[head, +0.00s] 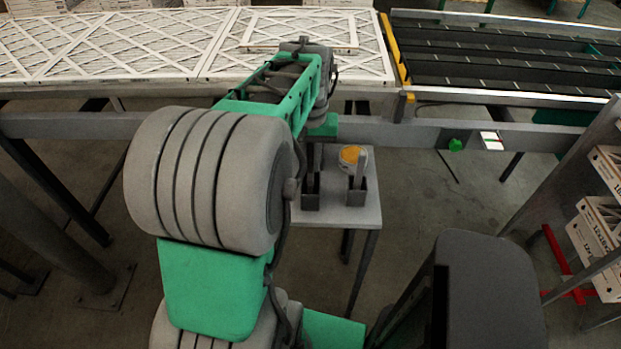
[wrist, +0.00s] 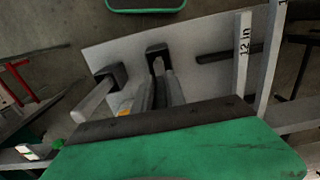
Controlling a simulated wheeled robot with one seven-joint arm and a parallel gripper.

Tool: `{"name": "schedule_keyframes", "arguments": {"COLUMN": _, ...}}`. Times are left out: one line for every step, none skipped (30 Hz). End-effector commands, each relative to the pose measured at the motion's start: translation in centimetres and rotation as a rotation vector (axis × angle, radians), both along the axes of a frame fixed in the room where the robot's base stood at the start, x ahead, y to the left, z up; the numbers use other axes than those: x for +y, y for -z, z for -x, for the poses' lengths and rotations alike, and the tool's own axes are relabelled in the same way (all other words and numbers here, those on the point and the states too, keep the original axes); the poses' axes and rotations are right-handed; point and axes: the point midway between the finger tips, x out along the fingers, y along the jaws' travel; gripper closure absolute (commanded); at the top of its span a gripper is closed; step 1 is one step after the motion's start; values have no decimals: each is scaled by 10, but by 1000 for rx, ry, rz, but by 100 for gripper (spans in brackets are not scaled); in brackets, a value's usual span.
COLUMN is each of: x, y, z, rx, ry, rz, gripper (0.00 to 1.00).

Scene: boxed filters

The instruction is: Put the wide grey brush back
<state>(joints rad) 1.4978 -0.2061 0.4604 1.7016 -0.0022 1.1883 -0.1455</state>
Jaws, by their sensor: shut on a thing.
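My gripper (wrist: 162,80) points down at a small grey side table (wrist: 110,45), over one of two dark upright holders (wrist: 157,50). It is shut on a narrow grey piece (wrist: 160,92), which I take to be the brush. Its lower end is at that holder's mouth; whether it sits inside, I cannot tell. In the head view this is the left holder (head: 311,201), mostly below my arm. The brush's wide part is hidden. The other holder (head: 356,196) holds a grey-handled tool (head: 361,163) with an orange round part (head: 350,154).
Behind the table runs a bench with white pleated filters (head: 105,45) and a dark roller conveyor (head: 490,50). A rack with boxed filters (head: 595,250) stands at the right. A green knob (head: 455,145) is on the rail. The side table's front right is bare.

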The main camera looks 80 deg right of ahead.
Motion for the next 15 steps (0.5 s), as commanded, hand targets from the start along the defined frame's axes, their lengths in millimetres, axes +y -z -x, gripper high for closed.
{"name": "schedule_keyframes", "arguments": {"x": 0, "y": 6, "z": 0, "rx": 0, "ry": 0, "rz": -2, "gripper": 100}}
{"name": "schedule_keyframes", "arguments": {"x": 0, "y": 11, "z": 0, "rx": 0, "ry": 0, "rz": -1, "gripper": 100}}
{"name": "schedule_keyframes", "arguments": {"x": 1, "y": 18, "z": 0, "rx": 0, "ry": 0, "rz": -2, "gripper": 100}}
{"name": "schedule_keyframes", "arguments": {"x": 1, "y": 24, "z": 0, "rx": 1, "ry": 0, "rz": -3, "gripper": 100}}
{"name": "schedule_keyframes", "arguments": {"x": 1, "y": 29, "z": 0, "rx": 1, "ry": 0, "rz": -3, "gripper": 100}}
{"name": "schedule_keyframes", "arguments": {"x": 0, "y": 36, "z": 0, "rx": 0, "ry": 1, "rz": -2, "gripper": 100}}
{"name": "schedule_keyframes", "arguments": {"x": 0, "y": 40, "z": 0, "rx": 0, "ry": 1, "rz": -1, "gripper": 100}}
{"name": "schedule_keyframes", "arguments": {"x": 0, "y": 43, "z": 0, "rx": 0, "ry": 1, "rz": -1, "gripper": 100}}
{"name": "schedule_keyframes", "arguments": {"x": 0, "y": 45, "z": 0, "rx": 1, "ry": 1, "rz": 1, "gripper": 100}}
{"name": "schedule_keyframes", "arguments": {"x": 0, "y": 46, "z": 0, "rx": 1, "ry": 1, "rz": 2, "gripper": 100}}
{"name": "schedule_keyframes", "arguments": {"x": 0, "y": 46, "z": 0, "rx": 1, "ry": 1, "rz": 2, "gripper": 100}}
{"name": "schedule_keyframes", "arguments": {"x": 0, "y": 46, "z": 0, "rx": 1, "ry": 1, "rz": 2, "gripper": 100}}
{"name": "schedule_keyframes", "arguments": {"x": 0, "y": 46, "z": 0, "rx": 1, "ry": 1, "rz": 2, "gripper": 100}}
{"name": "schedule_keyframes", "arguments": {"x": 0, "y": 46, "z": 0, "rx": 1, "ry": 1, "rz": 2, "gripper": 100}}
{"name": "schedule_keyframes", "arguments": {"x": 0, "y": 46, "z": 0, "rx": 1, "ry": 1, "rz": 2, "gripper": 100}}
